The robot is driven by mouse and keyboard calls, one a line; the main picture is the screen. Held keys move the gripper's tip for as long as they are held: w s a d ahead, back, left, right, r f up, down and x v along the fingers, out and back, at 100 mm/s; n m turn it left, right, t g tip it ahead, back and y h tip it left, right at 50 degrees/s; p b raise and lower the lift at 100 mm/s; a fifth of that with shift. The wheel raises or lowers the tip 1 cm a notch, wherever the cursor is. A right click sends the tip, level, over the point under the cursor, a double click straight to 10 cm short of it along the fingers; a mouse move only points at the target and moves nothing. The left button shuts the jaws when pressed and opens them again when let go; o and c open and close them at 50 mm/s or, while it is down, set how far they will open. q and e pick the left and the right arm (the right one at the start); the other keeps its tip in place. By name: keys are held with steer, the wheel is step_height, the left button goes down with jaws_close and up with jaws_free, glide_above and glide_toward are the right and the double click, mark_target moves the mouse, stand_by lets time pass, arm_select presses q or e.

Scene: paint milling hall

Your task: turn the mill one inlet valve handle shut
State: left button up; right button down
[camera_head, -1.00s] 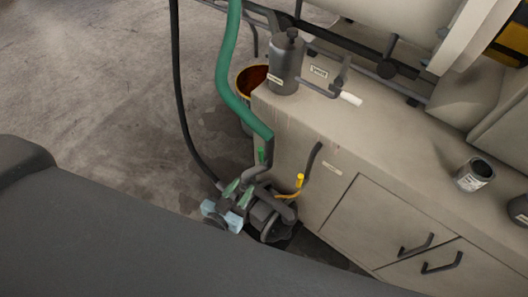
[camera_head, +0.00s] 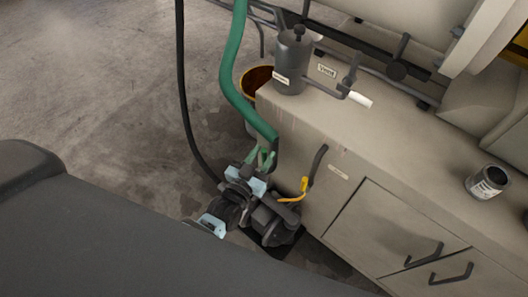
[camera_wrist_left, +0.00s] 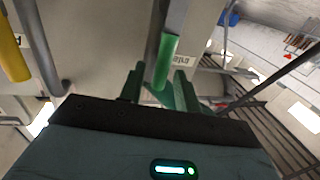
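A green-sleeved handle (camera_wrist_left: 165,62) stands between the fingers of my left gripper (camera_wrist_left: 160,90) in the left wrist view. The fingers are green too and look apart, one on each side of the handle; I cannot tell whether they touch it. In the head view my left gripper (camera_head: 259,158) is at the low end of the cabinet, by the lower end of the green hose (camera_head: 235,85). There the fingers mostly hide the handle. The label behind it is too small to read, so I cannot confirm it is mill one's inlet valve. My right gripper is not in view.
A yellow handle (camera_head: 304,186) on a bent pipe is close right of my left gripper. A white handle (camera_head: 360,99) and a dark canister (camera_head: 294,65) are on the cabinet top (camera_head: 400,137). A black hose (camera_head: 183,100) hangs at left. An open can (camera_head: 487,183) stands at right.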

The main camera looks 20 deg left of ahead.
arm_select(q)
steer(key=shift+w+d, duration=0.1)
steer(key=shift+w, duration=0.6)
jaws_close()
